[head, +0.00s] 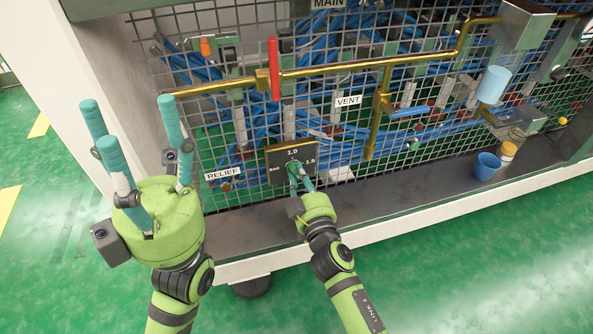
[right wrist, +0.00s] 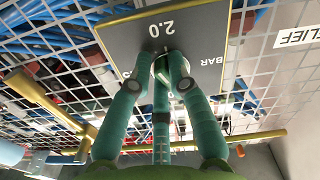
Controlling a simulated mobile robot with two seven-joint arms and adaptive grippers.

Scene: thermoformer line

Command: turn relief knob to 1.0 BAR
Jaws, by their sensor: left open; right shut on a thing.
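The relief dial plate (head: 275,159) is dark with a gold edge and sits on the mesh beside the RELIEF label (head: 223,174). In the head view it reads 1.0 at the top, 1.5 at the right and BAR at the left. The right wrist view shows 2.0 and BAR on the plate (right wrist: 206,48). My right gripper (head: 296,172) is shut on the relief knob (right wrist: 158,68) at the plate's middle. Its fingers hide most of the knob, and I cannot tell where the pointer stands. My left gripper (head: 128,112) is open and empty, left of the mesh.
A red lever (head: 273,68) and brass pipes (head: 388,65) run above the plate. A VENT label (head: 348,101) is up and right. A blue cup (head: 486,166) and a jar (head: 506,153) stand on the ledge at right. A light blue cylinder (head: 493,84) is above them.

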